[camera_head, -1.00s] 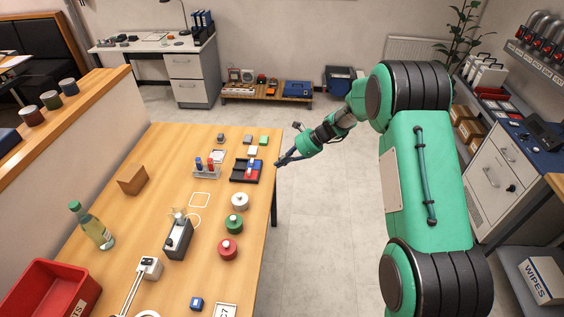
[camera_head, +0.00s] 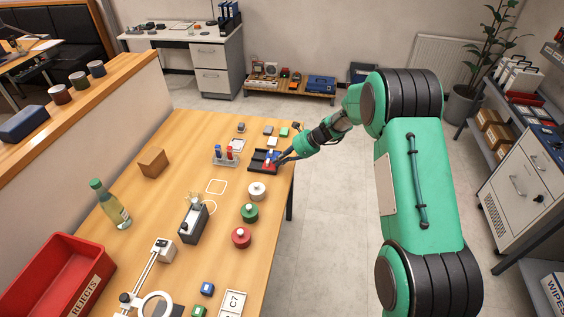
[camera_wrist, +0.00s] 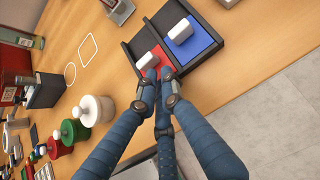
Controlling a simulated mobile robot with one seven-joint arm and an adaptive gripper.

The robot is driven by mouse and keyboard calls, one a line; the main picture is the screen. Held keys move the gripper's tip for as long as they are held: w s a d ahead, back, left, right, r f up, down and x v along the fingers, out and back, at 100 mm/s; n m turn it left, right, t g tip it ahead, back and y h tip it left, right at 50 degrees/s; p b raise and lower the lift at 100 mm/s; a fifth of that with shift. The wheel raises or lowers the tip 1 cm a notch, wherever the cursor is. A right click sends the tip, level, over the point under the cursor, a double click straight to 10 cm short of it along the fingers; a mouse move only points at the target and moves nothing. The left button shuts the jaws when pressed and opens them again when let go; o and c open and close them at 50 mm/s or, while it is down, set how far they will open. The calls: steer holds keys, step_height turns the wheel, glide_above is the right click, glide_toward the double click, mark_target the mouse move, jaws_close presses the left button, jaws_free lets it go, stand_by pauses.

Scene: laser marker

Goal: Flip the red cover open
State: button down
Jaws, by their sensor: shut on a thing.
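A black case (camera_head: 258,155) lies on the table near its right edge; it also shows in the wrist view (camera_wrist: 205,55). In the wrist view it holds a red cover (camera_wrist: 161,56) and, to its right, a blue cover (camera_wrist: 199,43). Each has a white block on it. My gripper (camera_wrist: 158,76) has its blue fingers close together at the near edge of the red cover, beside its white block (camera_wrist: 148,61). It is shut on part of the red cover; the fingertips hide the exact contact. The red cover appears to lie flat.
A rack with red and blue items (camera_head: 226,155) stands left of the case. White (camera_head: 257,191), green (camera_head: 249,212) and red (camera_head: 241,237) round knobs stand nearer on the table. Clear floor lies right of the table edge.

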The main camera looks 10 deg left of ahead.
mark_target(270, 161)
steer(key=shift+s+a, duration=0.2)
steer(key=shift+a, duration=0.45)
steer(key=a+p, duration=0.1)
steer(key=a, duration=0.5)
steer(key=shift+w+f+p, duration=0.1)
steer(key=shift+p, duration=0.3)
steer(key=shift+d, duration=0.2)
steer(key=shift+d, duration=1.95)
steer(key=p+v, duration=0.1)
steer(key=v, duration=0.9)
steer(key=shift+p, duration=0.4)
